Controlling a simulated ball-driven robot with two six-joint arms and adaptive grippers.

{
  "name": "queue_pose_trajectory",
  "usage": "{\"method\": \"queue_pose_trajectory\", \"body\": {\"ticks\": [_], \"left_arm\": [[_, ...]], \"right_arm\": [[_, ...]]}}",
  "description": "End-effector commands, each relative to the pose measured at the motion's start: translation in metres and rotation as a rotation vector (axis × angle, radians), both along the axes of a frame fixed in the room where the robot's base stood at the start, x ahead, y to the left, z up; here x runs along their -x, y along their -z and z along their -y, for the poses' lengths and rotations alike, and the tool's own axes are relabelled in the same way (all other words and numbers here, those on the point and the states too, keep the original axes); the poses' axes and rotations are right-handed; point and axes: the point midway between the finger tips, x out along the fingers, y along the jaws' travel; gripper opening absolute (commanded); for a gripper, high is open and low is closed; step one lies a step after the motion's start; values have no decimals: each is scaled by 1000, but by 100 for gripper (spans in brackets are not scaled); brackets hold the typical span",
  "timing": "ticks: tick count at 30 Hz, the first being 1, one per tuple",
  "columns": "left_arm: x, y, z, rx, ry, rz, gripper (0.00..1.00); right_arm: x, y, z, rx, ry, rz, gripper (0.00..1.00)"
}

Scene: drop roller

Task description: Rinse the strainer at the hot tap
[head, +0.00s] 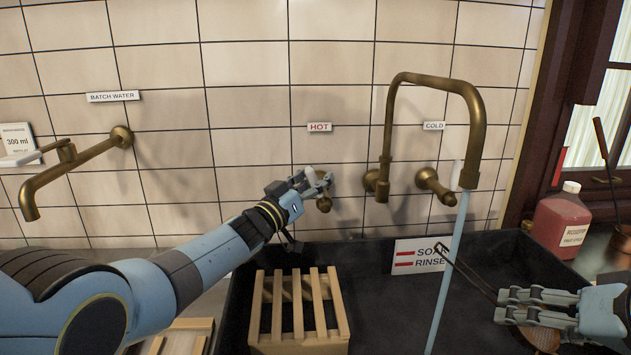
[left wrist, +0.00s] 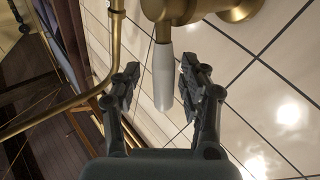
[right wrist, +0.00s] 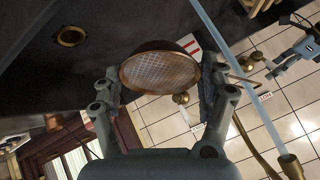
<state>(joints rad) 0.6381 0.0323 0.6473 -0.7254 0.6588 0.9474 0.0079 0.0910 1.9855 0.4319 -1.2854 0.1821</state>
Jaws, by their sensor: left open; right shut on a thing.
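My left gripper (head: 318,184) is at the hot tap (head: 323,204) under the HOT label. In the left wrist view the tap's white lever (left wrist: 163,78) stands between the open fingers (left wrist: 165,88), with gaps showing on both sides. My right gripper (head: 510,306) is shut on the strainer (right wrist: 160,72), whose round mesh shows between the fingers in the right wrist view. In the head view the strainer (head: 546,338) is mostly hidden by the gripper. A stream of water (head: 447,270) runs from the brass spout (head: 471,178), left of the strainer and apart from it.
The cold tap (head: 431,183) is right of the spout's base. A wooden slatted rack (head: 297,310) stands at the dark sink's left. A SOAK/RINSE sign (head: 420,256) stands at the sink's back. A red bottle (head: 562,222) is at the right. A batch water spout (head: 75,170) is at the left.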

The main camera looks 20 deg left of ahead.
Motion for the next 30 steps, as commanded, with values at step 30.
{"method": "queue_pose_trajectory", "body": {"ticks": [30], "left_arm": [[66, 16, -30, 0, -1, -1, 43]], "right_arm": [[0, 0, 0, 0, 0, 0, 44]]}}
